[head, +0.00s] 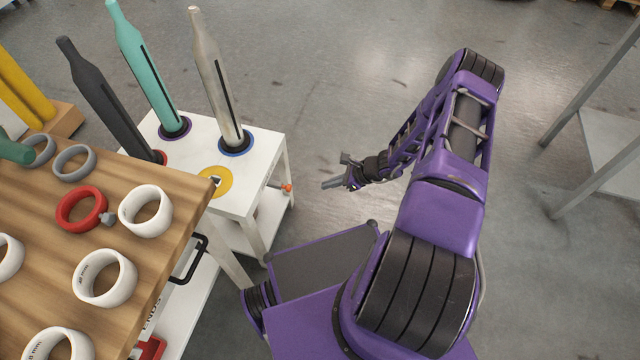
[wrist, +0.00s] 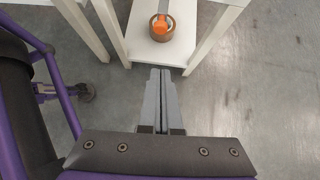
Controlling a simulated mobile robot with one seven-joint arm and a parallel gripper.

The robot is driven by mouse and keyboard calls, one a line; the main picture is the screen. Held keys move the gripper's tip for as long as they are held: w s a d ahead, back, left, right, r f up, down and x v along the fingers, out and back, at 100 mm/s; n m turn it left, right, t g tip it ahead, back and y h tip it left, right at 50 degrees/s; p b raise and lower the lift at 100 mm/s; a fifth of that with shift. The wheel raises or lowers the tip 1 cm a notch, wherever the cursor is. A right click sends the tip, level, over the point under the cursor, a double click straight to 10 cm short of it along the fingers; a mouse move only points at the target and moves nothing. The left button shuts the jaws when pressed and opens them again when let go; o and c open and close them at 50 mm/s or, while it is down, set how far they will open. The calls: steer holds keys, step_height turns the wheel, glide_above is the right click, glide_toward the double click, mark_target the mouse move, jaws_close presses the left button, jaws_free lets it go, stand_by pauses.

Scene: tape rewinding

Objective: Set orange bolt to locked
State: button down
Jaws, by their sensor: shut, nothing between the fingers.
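The orange bolt (head: 287,188) shows as a small orange knob on the right side of the white stand (head: 262,197), just below its top. In the wrist view an orange piece (wrist: 160,24), which looks like the same knob, appears at the top centre in front of or over a brown ring (wrist: 162,35). I cannot tell whether the two touch, or how the bolt is set. My gripper (head: 325,184) is shut and empty, to the right of the bolt and apart from it. In the wrist view its fingers (wrist: 160,73) point toward the orange piece.
Grey, teal and beige bottle-shaped posts (head: 217,85) stand on or near the white stand, with a yellow disc (head: 215,181) on its top. A wooden table (head: 180,215) with several rings is at left. A metal frame (head: 590,120) stands at right. The floor between is clear.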

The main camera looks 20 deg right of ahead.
steer(key=w+a+f+b, duration=0.1)
steer(key=w+a+f, duration=0.4)
steer(key=a, duration=0.3)
steer(key=shift+w+a+f, duration=0.15)
steer(key=shift+w+f, duration=0.05)
steer(key=shift+f, duration=0.1)
